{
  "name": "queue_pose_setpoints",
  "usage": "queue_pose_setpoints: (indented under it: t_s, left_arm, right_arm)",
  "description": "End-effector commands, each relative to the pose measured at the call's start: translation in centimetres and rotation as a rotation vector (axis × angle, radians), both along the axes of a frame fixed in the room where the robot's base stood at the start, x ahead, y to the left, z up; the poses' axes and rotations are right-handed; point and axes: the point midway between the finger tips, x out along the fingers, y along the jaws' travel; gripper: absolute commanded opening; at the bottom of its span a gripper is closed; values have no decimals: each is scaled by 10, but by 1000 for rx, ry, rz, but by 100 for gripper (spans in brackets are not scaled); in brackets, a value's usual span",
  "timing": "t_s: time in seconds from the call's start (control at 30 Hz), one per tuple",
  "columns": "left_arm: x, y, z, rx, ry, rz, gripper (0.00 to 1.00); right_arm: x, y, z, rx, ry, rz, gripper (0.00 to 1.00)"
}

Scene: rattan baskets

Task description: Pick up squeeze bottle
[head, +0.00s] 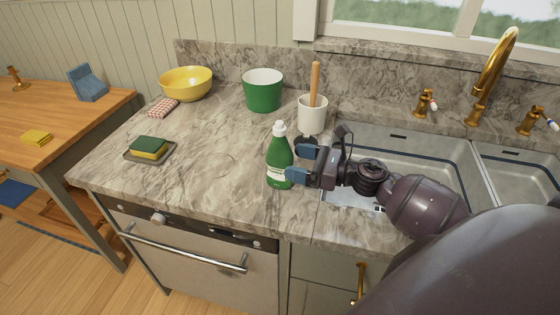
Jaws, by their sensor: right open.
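The green squeeze bottle (279,155) with a white cap stands upright on the marble counter, just left of the sink. My right gripper (283,163) is at the bottle's right side, coming in from the right. It is open, with its blue-tipped fingers pointing left toward the bottle. One finger is near the bottle's upper part and the other overlaps its lower right side in the picture. I cannot tell whether the fingers touch it. My left gripper does not show.
A white crock (312,117) with a wooden handle stands behind the gripper. A green pot (263,92), a yellow bowl (186,82) and a sponge on a tray (149,149) are on the counter (215,165). The sink (400,147) lies right.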

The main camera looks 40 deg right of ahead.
Motion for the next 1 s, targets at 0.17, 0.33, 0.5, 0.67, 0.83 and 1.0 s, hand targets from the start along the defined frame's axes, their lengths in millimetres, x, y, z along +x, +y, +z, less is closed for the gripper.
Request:
queue_pose_setpoints:
  t_s: [0.17,0.33,0.5,0.67,0.83,1.0]
  left_arm:
    - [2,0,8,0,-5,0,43]
    - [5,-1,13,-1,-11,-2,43]
    - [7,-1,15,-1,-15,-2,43]
    - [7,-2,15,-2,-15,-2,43]
    - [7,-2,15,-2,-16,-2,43]
    - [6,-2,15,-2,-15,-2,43]
  right_arm:
    - [18,15,2,2,-3,1,78]
    - [33,27,0,2,-1,0,78]
    - [38,31,-1,1,1,1,78]
    - [38,30,-2,1,1,0,78]
    - [38,30,-2,1,1,0,55]
    - [38,30,-1,1,1,0,29]
